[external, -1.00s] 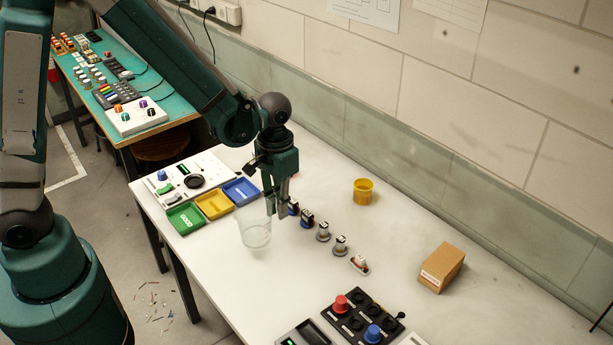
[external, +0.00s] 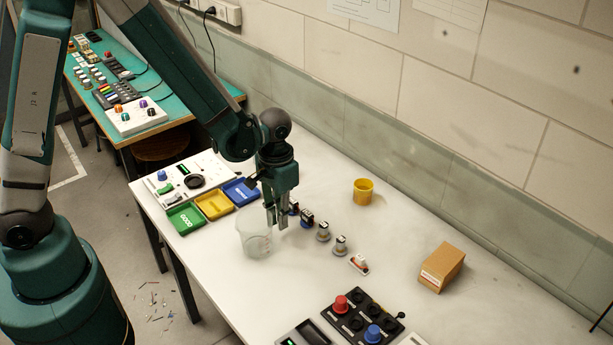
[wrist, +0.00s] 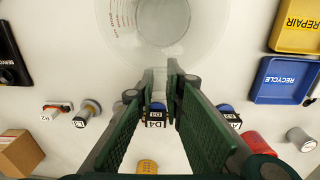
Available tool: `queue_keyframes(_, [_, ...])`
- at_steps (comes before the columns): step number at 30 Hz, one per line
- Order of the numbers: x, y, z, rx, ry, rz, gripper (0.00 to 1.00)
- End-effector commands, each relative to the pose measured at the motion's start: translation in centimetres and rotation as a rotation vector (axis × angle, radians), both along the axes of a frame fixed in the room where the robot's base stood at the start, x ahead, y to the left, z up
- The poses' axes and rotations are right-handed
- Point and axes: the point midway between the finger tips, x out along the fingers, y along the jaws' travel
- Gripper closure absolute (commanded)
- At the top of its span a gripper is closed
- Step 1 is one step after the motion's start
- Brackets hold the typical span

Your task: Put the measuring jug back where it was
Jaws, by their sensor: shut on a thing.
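The clear measuring jug (external: 256,243) is upright over the white bench, in front of the row of servo parts. Its round rim and red scale marks show at the top of the wrist view (wrist: 125,30). My gripper (external: 277,224) points down at the jug's right side, with its fingers shut on the jug wall. The fingertips (wrist: 160,78) meet the wall nearest them in the wrist view. I cannot tell for sure whether the jug's base touches the bench.
A row of several small labelled parts (external: 323,232) stands close to the right of my gripper. Green (external: 186,218), yellow (external: 214,205) and blue (external: 241,191) trays lie behind the jug. A yellow cup (external: 363,191) and a cardboard box (external: 441,267) stand farther right.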

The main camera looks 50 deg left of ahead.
Motion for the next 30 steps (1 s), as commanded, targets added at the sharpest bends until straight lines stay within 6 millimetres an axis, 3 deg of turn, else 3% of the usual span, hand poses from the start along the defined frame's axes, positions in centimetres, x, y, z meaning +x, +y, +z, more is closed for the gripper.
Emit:
queue_keyframes(9, [0.02,0.0,-0.36,0.0,0.0,0.0,1.0])
queue_keyframes(10, [0.02,0.0,-0.31,0.0,0.0,0.0,0.86])
queue_keyframes(13, [0.02,-0.01,-0.25,0.0,0.0,0.0,0.74])
queue_keyframes(30, [0.02,0.0,0.28,0.0,0.0,0.0,0.74])
